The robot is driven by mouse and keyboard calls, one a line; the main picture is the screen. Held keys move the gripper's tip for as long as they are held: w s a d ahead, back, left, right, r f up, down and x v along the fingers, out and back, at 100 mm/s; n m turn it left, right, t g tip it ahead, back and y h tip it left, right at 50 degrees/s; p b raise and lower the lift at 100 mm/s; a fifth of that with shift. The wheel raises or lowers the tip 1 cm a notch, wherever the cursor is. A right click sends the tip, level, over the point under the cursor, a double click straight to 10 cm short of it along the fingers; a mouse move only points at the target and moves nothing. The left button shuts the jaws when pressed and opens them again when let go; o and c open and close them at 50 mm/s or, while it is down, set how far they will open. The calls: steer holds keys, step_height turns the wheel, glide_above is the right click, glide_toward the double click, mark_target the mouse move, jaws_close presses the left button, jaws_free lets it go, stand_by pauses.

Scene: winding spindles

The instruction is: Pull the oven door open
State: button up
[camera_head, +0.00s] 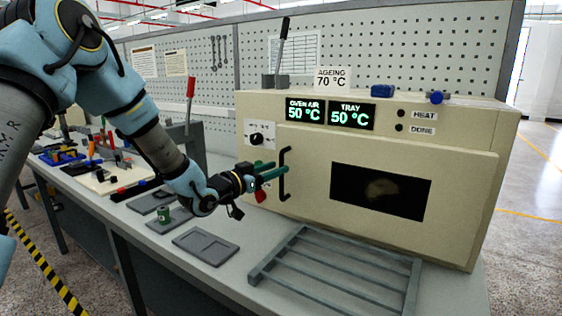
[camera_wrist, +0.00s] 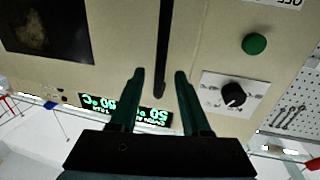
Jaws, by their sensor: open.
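The cream oven (camera_head: 462,135) stands on the bench with its door (camera_head: 310,165) shut. A dark window (camera_head: 350,190) in the door shows a pale, blurred shape inside. The black vertical handle (camera_head: 285,187) is at the door's left edge. My gripper (camera_head: 276,172), with green fingers, is open at the handle from the left front. In the wrist view the handle (camera_wrist: 162,40) runs between the two spread fingers (camera_wrist: 159,72). I cannot tell whether either finger touches it. The wrist view is upside down.
A slatted grey rack (camera_head: 340,270) lies on the bench before the oven. Grey trays (camera_head: 206,246) and a small green can (camera_head: 164,215) are left of it. A black knob (camera_head: 256,139) and a red button (camera_head: 260,197) sit left of the handle. Displays (camera_head: 326,113) read 50 °C.

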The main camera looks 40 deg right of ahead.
steer(key=d, duration=0.3)
steer(key=shift+p, duration=0.35)
jaws_close()
stand_by(1.2)
